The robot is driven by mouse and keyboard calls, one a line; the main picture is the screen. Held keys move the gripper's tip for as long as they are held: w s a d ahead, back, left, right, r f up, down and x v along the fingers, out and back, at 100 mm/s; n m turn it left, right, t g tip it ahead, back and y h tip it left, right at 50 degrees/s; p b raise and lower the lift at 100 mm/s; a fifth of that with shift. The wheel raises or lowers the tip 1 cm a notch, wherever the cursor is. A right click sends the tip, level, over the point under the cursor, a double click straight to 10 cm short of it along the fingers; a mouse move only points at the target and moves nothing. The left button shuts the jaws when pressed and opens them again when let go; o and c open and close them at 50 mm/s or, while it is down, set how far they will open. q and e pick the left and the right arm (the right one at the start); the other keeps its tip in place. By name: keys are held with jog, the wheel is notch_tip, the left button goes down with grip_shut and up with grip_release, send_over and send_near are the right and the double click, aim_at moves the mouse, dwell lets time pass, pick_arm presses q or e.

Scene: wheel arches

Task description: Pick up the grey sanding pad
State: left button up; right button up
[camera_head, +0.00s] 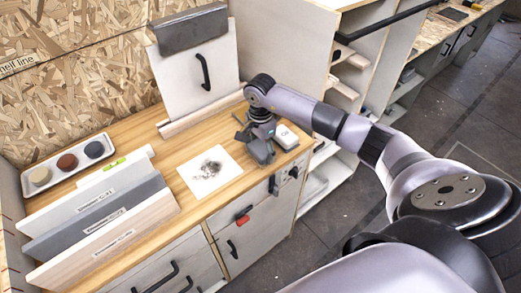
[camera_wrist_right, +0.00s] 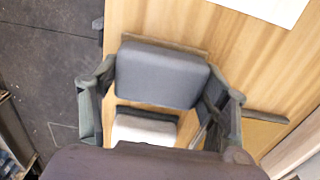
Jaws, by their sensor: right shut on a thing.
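The grey sanding pad (camera_wrist_right: 160,76) is a rounded grey block in the right wrist view. My right gripper (camera_head: 260,147) is over the right part of the wooden worktop, with its fingers on either side of the pad and shut on it. In the head view the gripper largely hides the pad. A white-topped block (camera_head: 286,137) sits close beside the gripper; it also shows in the right wrist view (camera_wrist_right: 145,131), partly hidden by the gripper body. I cannot tell whether the grey pad touches the worktop. My left gripper is not in view.
A white sheet with grey dust (camera_head: 210,170) lies left of my gripper. A tray (camera_head: 62,185) with three round pucks and several upright labelled panels (camera_head: 105,222) stand further left. A white board with a handle (camera_head: 200,75) leans behind. A cabinet side (camera_head: 290,60) rises behind right.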

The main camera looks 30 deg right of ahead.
notch_tip(320, 180, up, 13)
jog(key=b, duration=0.4)
notch_tip(320, 180, up, 5)
send_over(260, 147)
jog(key=shift+s+r, duration=0.2)
jog(key=shift+r, duration=0.7)
